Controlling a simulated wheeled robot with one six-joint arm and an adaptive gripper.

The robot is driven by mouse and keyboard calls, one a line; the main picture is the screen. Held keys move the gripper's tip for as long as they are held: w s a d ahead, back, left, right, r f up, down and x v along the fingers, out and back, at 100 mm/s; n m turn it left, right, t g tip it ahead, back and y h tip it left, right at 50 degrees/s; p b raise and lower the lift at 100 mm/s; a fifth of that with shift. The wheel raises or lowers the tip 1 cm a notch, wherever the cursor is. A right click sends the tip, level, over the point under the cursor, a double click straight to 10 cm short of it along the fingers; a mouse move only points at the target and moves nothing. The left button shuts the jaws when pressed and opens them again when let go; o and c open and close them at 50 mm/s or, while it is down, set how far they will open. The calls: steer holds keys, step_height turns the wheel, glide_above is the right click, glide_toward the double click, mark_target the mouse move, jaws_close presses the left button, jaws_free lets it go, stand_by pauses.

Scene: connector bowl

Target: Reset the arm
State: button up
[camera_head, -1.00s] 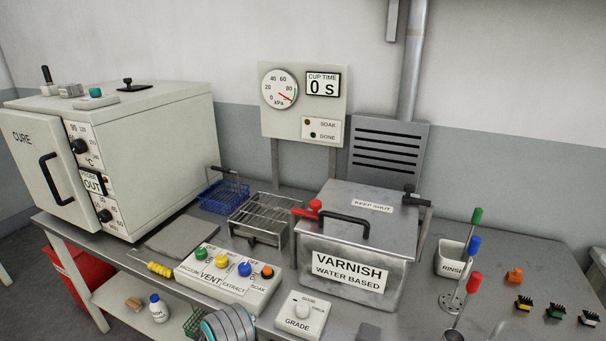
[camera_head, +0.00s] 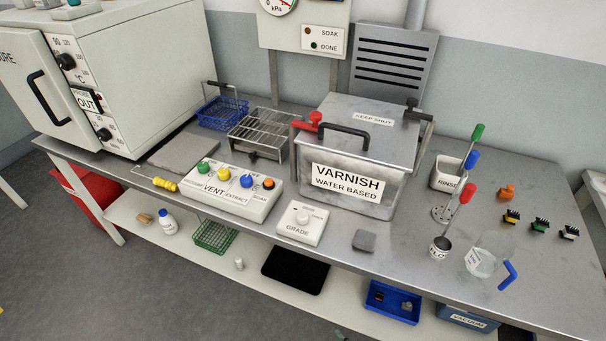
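My gripper and arm are not in the head view now. No part of the arm shows over the table. The steel workbench (camera_head: 315,247) holds a closed grey tank (camera_head: 352,180) labelled varnish, with a black lid handle and a red knob. A control panel (camera_head: 229,191) with green, yellow, blue and orange knobs stands left of it. A small box (camera_head: 302,222) labelled grade is in front of the tank.
A blue basket (camera_head: 222,112) and a wire rack (camera_head: 263,134) sit behind the panel. A rinse cup (camera_head: 447,173), a glass beaker (camera_head: 487,257) and several small connectors (camera_head: 540,225) are at the right. Floor at lower left is clear.

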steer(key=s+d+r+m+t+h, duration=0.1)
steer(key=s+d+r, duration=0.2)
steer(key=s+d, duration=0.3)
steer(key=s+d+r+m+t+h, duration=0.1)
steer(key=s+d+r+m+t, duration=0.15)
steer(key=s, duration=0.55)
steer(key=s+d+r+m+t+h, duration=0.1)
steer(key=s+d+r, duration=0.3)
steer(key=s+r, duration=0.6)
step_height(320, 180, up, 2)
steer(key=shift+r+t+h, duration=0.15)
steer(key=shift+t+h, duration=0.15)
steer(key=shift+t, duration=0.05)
